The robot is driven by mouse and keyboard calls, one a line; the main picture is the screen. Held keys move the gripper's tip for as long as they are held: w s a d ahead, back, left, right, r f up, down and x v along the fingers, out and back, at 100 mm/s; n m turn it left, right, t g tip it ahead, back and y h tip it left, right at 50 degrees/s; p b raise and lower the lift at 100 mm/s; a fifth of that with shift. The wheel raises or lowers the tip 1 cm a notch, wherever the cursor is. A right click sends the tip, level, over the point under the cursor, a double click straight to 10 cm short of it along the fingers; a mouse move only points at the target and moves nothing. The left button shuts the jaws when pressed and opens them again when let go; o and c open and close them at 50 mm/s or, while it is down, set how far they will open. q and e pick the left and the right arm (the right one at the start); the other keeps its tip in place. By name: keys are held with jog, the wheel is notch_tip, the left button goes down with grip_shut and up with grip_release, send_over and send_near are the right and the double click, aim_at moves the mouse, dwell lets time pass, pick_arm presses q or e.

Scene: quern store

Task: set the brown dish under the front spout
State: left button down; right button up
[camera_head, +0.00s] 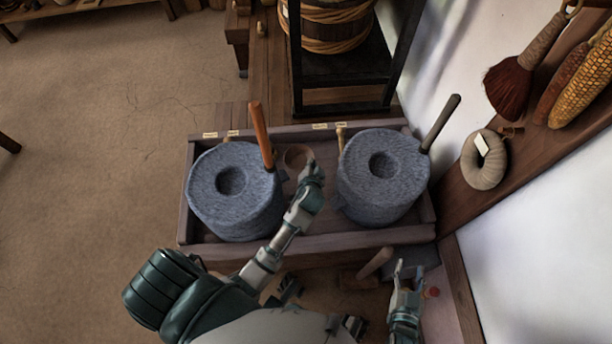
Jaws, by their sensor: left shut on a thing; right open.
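A small round brown dish (296,156) is between two grey quern stones, near the back wall of a wooden trough. My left gripper (308,168) is shut on the dish's right side, and its fingers hide part of the rim. The left stone (216,207) has an orange-brown handle; the right stone (402,199) has a dark handle. I cannot make out a front spout for certain; small wooden pegs show at the back wall. I cannot tell whether the dish touches the trough floor. My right gripper (408,271) is open and empty, in front of the trough at right.
The trough's front wall (340,241) runs below my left forearm. Small pale labels (320,126) sit on its back edge. A dark stand with a rope-bound bucket (330,25) is behind. A brush (512,85), corn and a ring hang at right. Floor at left is clear.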

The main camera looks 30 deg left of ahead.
pick_arm(q)
jog(key=shift+n+g, duration=0.3)
jog(key=f+b, duration=0.1)
jog(key=f, duration=0.2)
jog(key=f+b, duration=0.1)
jog(key=f, duration=0.2)
jog(key=w+f+b, duration=0.1)
jog(key=f, duration=0.2)
jog(key=shift+f+b, duration=0.1)
jog(key=shift+b, duration=0.25)
jog(key=f+b, duration=0.1)
jog(key=f, duration=0.3)
jog(key=shift+a+f+b, duration=0.1)
jog(key=shift+a+b, duration=0.3)
jog(key=shift+f, duration=0.15)
jog(key=shift+d, duration=0.1)
jog(key=c, duration=1.6)
grip_release()
jog(key=shift+d, duration=0.1)
jog(key=shift+c, duration=0.2)
jog(key=shift+o, duration=0.2)
jog(key=shift+d+r, duration=0.1)
jog(key=shift+r, duration=0.1)
pick_arm(e)
notch_tip(320, 180, up, 15)
jog(key=s+m+t+y, duration=0.1)
jog(key=s+t, duration=0.1)
jog(key=t, duration=0.8)
jog(key=shift+a+f+y, duration=0.15)
jog(key=shift+a+y, duration=0.15)
